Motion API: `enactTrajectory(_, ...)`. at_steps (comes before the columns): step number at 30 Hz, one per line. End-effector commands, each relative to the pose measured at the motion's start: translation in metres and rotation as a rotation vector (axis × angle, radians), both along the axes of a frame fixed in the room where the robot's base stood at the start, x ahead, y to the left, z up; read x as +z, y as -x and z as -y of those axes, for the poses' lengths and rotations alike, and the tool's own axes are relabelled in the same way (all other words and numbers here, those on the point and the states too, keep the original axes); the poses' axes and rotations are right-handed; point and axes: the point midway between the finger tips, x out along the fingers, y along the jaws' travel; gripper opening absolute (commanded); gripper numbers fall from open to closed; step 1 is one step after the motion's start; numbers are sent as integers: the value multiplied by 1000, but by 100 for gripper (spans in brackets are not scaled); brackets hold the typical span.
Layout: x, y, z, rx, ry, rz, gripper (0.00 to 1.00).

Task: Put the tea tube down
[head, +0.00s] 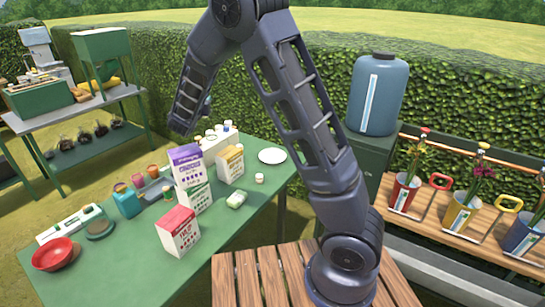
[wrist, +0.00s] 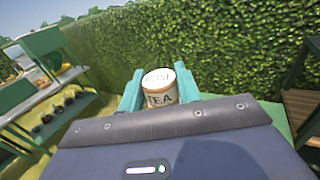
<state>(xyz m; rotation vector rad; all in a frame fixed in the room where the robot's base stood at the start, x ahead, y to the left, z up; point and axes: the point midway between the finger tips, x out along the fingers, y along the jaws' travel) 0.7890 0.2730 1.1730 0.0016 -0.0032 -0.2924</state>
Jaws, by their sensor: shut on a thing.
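The tea tube (wrist: 160,98) is a pale cylinder with a light lid and dark lettering reading "TEA". It stands between the two teal fingers of my gripper (wrist: 159,84) in the wrist view, and they are shut on it. The lower part of the tube is hidden by my wrist. In the head view my forearm hangs over the far side of the green table (head: 130,262), and it hides the fingers and the tube. I cannot tell how high the tube is above the table.
The green table holds a purple-and-white carton (head: 185,165), a red-and-white carton (head: 178,231), a yellow-and-white carton (head: 231,163), a white plate (head: 272,156), a red bowl (head: 52,254) and several small jars. A hedge (wrist: 235,55) rises behind. The table's near right part is clear.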

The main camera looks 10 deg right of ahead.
Motion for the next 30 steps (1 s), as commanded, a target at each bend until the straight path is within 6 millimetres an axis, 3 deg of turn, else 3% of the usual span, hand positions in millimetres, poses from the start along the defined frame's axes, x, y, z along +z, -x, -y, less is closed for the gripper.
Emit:
enactTrajectory(1, 0, -11, 22, -28, 0, 1, 10)
enactTrajectory(9, 0, -54, 124, -151, 0, 1, 10)
enactTrajectory(18, 0, -80, 227, -269, 0, -2, 10)
enactTrajectory(27, -1, -88, 290, -340, -1, -3, 10)
enactTrajectory(30, -20, -88, 287, -337, 2, -7, 10)
